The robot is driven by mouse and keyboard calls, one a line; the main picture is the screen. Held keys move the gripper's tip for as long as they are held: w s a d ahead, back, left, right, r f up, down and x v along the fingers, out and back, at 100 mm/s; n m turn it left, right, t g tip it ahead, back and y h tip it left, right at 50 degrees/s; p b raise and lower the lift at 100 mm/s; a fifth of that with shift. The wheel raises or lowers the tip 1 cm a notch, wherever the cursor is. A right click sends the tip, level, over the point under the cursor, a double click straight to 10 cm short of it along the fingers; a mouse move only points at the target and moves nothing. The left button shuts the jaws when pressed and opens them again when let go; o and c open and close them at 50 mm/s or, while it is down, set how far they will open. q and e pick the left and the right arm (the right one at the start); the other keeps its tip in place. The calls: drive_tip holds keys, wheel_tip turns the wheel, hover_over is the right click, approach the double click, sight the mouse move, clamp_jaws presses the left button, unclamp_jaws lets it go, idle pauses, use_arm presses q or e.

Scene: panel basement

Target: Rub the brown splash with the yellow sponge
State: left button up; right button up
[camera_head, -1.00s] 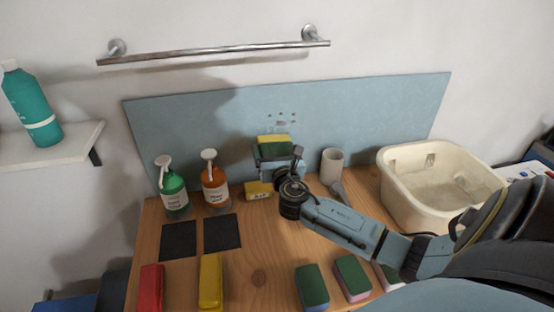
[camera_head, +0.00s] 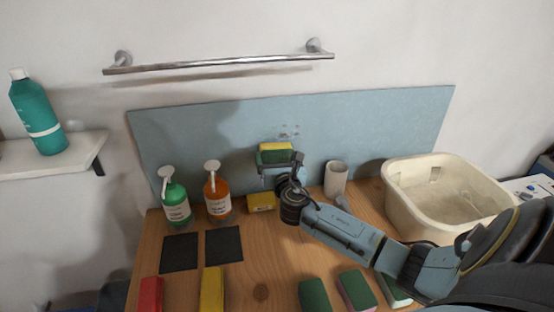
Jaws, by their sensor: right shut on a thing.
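The yellow sponge with a green scouring side (camera_head: 275,147) is held in my right gripper (camera_head: 277,160). The gripper is shut on it, in front of the blue panel (camera_head: 390,118). I cannot tell whether the sponge touches the panel. A cluster of small dark brownish spots (camera_head: 289,131) shows on the panel just above and right of the sponge; some of it may be hidden behind the sponge. My left gripper is not in view.
Green (camera_head: 174,201) and orange (camera_head: 217,194) pump bottles, a small yellow box (camera_head: 261,202) and a grey-white cup (camera_head: 335,179) stand below the panel. A cream basin (camera_head: 400,208) is at right. Several sponges (camera_head: 314,295) and dark squares (camera_head: 180,252) lie in front.

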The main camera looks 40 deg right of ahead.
drive_tip(key=shift+x, duration=0.95)
drive_tip(key=shift+s+d, duration=0.1)
